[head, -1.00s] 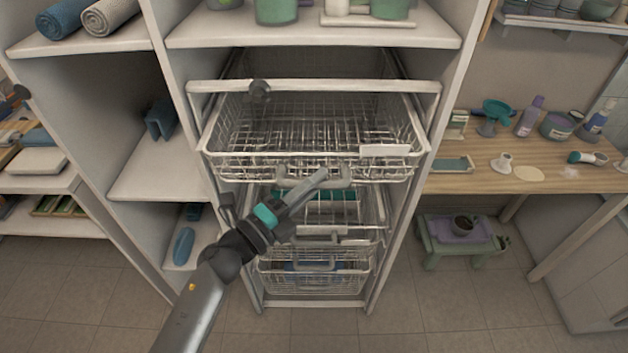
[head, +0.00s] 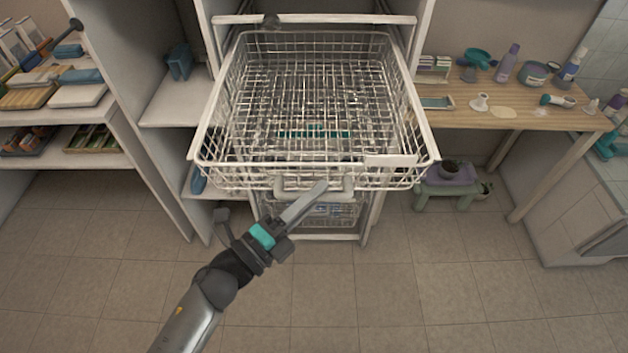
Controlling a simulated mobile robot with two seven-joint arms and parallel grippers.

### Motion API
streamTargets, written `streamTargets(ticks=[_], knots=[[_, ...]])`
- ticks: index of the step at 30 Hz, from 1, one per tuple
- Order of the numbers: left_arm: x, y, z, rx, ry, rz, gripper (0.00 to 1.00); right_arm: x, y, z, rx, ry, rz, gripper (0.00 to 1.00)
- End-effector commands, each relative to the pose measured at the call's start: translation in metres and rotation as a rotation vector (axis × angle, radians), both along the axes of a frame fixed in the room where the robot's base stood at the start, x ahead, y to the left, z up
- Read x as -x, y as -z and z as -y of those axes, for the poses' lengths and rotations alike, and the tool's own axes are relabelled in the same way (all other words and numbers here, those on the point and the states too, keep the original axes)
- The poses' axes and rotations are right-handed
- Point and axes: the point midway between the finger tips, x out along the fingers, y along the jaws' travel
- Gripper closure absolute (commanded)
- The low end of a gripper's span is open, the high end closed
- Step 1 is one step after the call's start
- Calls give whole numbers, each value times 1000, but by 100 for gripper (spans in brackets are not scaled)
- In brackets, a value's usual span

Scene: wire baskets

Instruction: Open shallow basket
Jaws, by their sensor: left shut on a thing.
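The shallow wire basket (head: 402,150) is the top one in the white cabinet. It is pulled far out toward me and looks empty, with bare wire mesh. A pale label plate sits on its front at the right. My left gripper (head: 318,192) reaches up from the lower left and is shut on the handle. My right gripper is not in the head view.
Lower wire baskets (head: 325,215) sit in the cabinet underneath, partly hidden. A wooden counter (head: 510,115) with bottles stands to the right, with a green stool (head: 450,192) below it. Shelves stand at left. The tiled floor (head: 400,290) in front is clear.

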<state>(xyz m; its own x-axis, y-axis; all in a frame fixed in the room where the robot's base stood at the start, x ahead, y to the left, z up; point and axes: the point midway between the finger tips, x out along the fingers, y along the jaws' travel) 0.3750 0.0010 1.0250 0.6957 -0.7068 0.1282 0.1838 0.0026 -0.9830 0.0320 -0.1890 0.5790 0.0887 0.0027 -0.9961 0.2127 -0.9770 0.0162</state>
Motion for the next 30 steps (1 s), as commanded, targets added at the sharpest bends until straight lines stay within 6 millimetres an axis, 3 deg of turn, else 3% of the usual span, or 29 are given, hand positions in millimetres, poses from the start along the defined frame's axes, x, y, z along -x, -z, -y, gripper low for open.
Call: streamTargets(ticks=[17,18,25,30], knots=[[8,1,0,-2,2,1,100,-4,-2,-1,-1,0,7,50],[8,1,0,-2,1,1,75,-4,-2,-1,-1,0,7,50],[8,0,0,-1,1,1,50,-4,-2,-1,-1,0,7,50],[8,0,0,0,1,1,48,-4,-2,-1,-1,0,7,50]])
